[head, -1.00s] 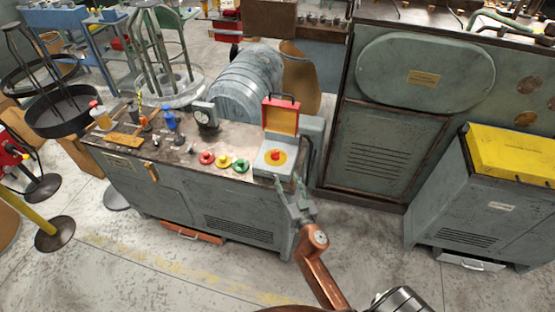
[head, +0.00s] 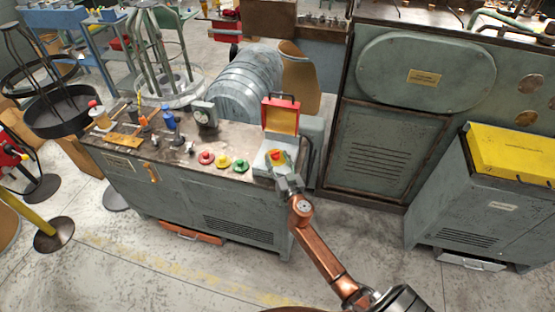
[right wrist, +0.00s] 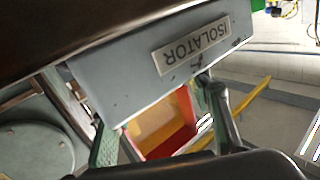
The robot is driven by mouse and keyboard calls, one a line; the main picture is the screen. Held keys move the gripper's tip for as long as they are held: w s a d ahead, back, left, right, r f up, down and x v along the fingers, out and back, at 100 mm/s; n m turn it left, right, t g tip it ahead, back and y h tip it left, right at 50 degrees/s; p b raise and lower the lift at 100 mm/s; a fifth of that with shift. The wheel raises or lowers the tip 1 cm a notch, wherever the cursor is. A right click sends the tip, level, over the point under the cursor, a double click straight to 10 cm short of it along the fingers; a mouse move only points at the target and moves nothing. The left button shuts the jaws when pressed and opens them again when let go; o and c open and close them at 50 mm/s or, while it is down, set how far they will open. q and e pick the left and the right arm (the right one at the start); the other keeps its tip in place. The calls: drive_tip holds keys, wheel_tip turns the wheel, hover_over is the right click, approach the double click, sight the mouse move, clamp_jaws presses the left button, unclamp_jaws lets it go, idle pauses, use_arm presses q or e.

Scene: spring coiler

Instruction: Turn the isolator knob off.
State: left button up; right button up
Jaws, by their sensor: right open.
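The isolator box (head: 268,163) is a grey box at the right end of the bench, with its red and orange lid (head: 281,118) open and upright. The red isolator knob (head: 276,155) sits on a yellow disc on its top. In the right wrist view the box's front with the ISOLATOR label (right wrist: 192,45) fills the upper middle. My right gripper (head: 288,183) is open at the box's near right corner, with nothing between its fingers that I can tell. In the wrist view its fingers (right wrist: 163,125) frame the red and orange lid; the knob does not show there. My left gripper is out of view.
Red, yellow and green buttons (head: 222,161) stand left of the box on the bench top (head: 180,150). A dial gauge (head: 205,114) and small tools lie farther left. A grey cabinet with a yellow top (head: 510,155) stands right.

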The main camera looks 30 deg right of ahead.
drive_tip(key=shift+c, duration=0.4)
drive_tip(key=c, duration=1)
